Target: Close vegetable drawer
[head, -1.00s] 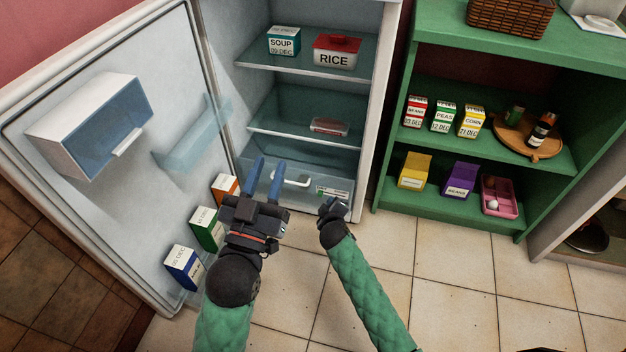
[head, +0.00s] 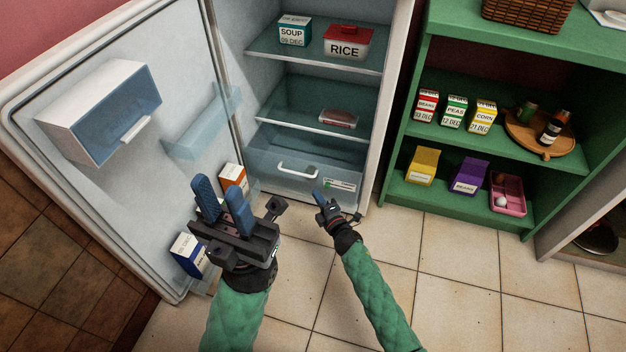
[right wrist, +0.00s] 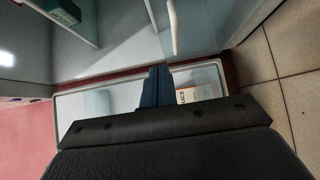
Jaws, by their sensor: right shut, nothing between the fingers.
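The vegetable drawer (head: 270,172) is the clear bottom drawer of the fridge, with a white handle (head: 297,170) and a small label (head: 340,185) on its front. I cannot tell whether it is fully shut or slightly out. My right gripper (head: 319,196) is shut and empty, low in front of the drawer's right half; contact is unclear. Its blue fingers (right wrist: 157,86) lie together in the right wrist view. My left gripper (head: 218,188) is open and empty, left of the drawer, in front of the cartons on the open fridge door.
The fridge door (head: 70,190) stands open at the left with an orange carton (head: 234,178) and a blue carton (head: 187,255) low on it. A green shelf (head: 480,140) with food boxes stands at the right. Tiled floor (head: 450,270) is clear in front.

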